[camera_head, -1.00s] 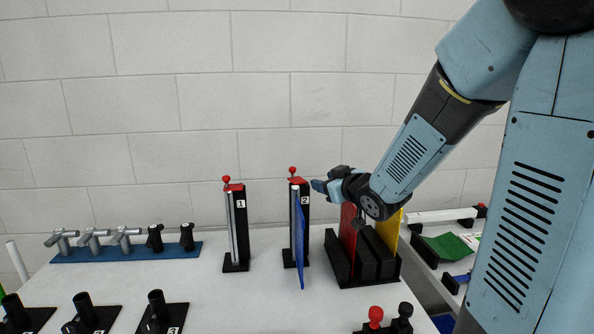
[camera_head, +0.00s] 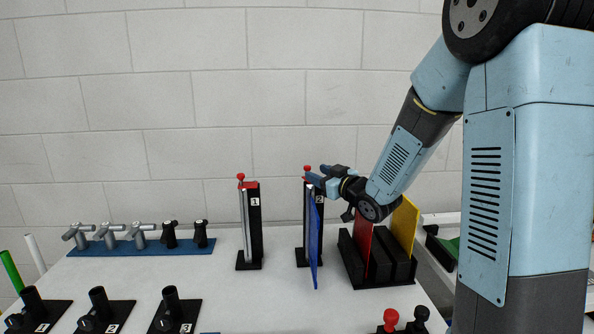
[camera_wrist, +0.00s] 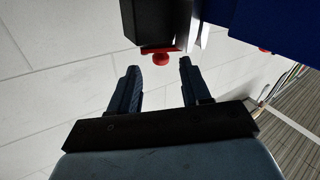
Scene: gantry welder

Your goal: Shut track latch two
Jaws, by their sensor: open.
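Track two (camera_head: 306,232) is a black upright post with a "2" label, standing on the table. A blue plate (camera_head: 315,245) stands in its channel. Its latch has a red knob (camera_head: 306,168) at the top of the post; the rest of the latch is mostly hidden by my gripper. My gripper (camera_head: 320,176) is open beside the top of track two, on its right. In the wrist view, the red latch knob (camera_wrist: 161,59) shows in line with the gap between my open fingers (camera_wrist: 159,68), near their tips. I cannot tell if they touch it.
Track one (camera_head: 254,225), with a red latch on top, stands left of track two. A black rack (camera_head: 352,262) with red and yellow plates stands close on the right, under my wrist. A blue strip (camera_head: 140,249) holds several handles. A wall is behind.

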